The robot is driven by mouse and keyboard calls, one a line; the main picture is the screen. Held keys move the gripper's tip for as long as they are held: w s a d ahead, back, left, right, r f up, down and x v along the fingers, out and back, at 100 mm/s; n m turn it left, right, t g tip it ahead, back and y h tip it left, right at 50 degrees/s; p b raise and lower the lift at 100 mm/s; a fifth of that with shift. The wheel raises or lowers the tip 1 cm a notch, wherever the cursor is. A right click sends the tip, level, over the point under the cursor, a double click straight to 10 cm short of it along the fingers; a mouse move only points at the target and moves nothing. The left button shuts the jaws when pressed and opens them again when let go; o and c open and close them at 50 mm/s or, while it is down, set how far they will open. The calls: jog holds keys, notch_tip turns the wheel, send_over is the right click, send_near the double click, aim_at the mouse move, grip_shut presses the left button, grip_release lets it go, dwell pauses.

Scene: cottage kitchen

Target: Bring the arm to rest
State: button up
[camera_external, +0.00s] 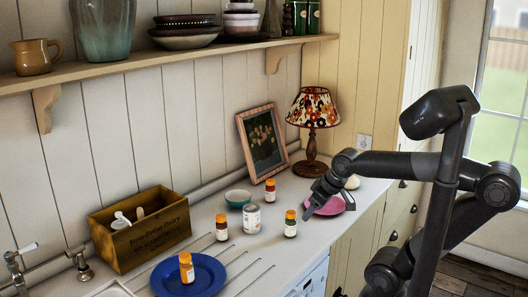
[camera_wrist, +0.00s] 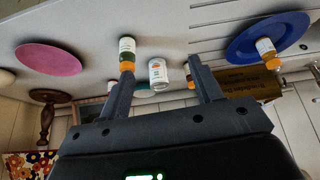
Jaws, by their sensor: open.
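My gripper (camera_external: 310,208) is open and empty above the counter, at the end of my outstretched arm. In the wrist view its two fingers (camera_wrist: 161,70) stand well apart, with a white can (camera_wrist: 158,72) seen beyond the gap. An orange-capped bottle (camera_wrist: 127,46) shows there above the left fingertip. I cannot tell whether the fingers touch anything.
The white can (camera_external: 252,219), two more orange-capped bottles (camera_external: 222,228) (camera_external: 270,192) and a teal bowl (camera_external: 238,197) stand to the left. A blue plate (camera_external: 205,276) bears another bottle (camera_external: 186,267). A wooden box (camera_external: 140,231), lamp (camera_external: 313,109) and picture frame (camera_external: 262,143) line the wall.

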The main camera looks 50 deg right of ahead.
jog(key=shift+s+d+f+m, duration=0.25)
jog(key=shift+s+d, duration=0.1)
jog(key=shift+s, duration=0.3)
jog(key=shift+s+d+f+m, duration=0.15)
jog(key=shift+s+d+f, duration=0.15)
jog(key=shift+s, duration=0.3)
